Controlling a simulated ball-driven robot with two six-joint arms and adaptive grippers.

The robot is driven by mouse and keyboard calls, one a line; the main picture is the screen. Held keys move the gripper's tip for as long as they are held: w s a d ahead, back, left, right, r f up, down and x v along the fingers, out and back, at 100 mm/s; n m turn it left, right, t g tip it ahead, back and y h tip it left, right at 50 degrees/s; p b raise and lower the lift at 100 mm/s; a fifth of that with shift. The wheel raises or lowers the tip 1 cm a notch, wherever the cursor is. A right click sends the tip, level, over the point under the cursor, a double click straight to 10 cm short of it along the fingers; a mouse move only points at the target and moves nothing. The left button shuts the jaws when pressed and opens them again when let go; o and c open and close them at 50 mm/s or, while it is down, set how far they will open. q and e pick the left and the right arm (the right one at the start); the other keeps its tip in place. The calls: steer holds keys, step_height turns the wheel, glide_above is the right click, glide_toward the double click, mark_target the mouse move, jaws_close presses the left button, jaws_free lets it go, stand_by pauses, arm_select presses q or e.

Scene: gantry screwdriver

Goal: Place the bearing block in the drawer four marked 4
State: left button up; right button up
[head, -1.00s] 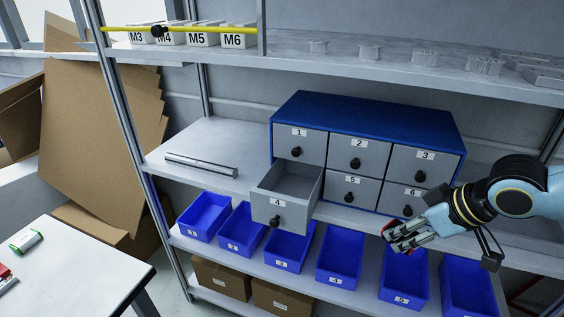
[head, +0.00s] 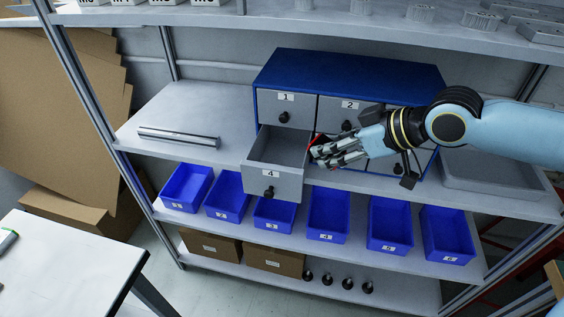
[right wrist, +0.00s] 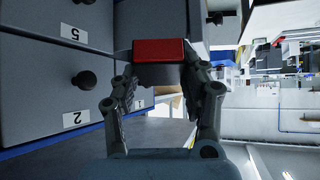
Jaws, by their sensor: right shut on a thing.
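The bearing block shows as a red-topped block (right wrist: 159,50) between the fingertips in the right wrist view. Only a small red part (head: 315,143) of it shows in the head view. My right gripper (head: 317,153) is shut on it, just right of the open drawer four (head: 261,186). The gripper also shows in the right wrist view (right wrist: 160,78). Drawer four is pulled out, with label 4 and a black knob on its front, and its visible inside looks empty. The block appears beside the drawer's right wall; whether they touch I cannot tell. My left gripper is not in view.
The blue cabinet (head: 345,68) stands on the middle shelf; its other visible drawers are closed. My right arm covers part of its right side. A metal bar (head: 180,137) lies left of it. Several blue bins (head: 328,215) stand on the shelf below. A grey tray (head: 495,183) is at right.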

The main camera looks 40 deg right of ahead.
steer(key=w+a+f, duration=0.1)
steer(key=w, duration=0.2)
steer(key=w+a+f, duration=0.1)
steer(key=w+f, duration=0.1)
steer(key=w, duration=0.1)
steer(key=w+a+f, duration=0.1)
steer(key=w, duration=0.2)
steer(key=shift+w+f, duration=0.2)
steer(key=shift+f, duration=0.15)
steer(key=shift+w+a+f, duration=0.15)
steer(key=shift+f, duration=0.45)
steer(key=w+g+p, duration=0.1)
steer(key=p, duration=0.1)
steer(key=w+r+g+h+p, duration=0.1)
steer(key=g+p, duration=0.1)
steer(key=shift+a+r, duration=0.3)
steer(key=f, duration=0.3)
steer(key=shift+s+f+g+b, duration=0.25)
steer(key=shift+f+g+b, duration=0.05)
steer(key=shift+b, duration=0.05)
steer(key=shift+d+f, duration=0.1)
steer(key=shift+f+b, duration=0.35)
steer(key=shift+f, duration=0.3)
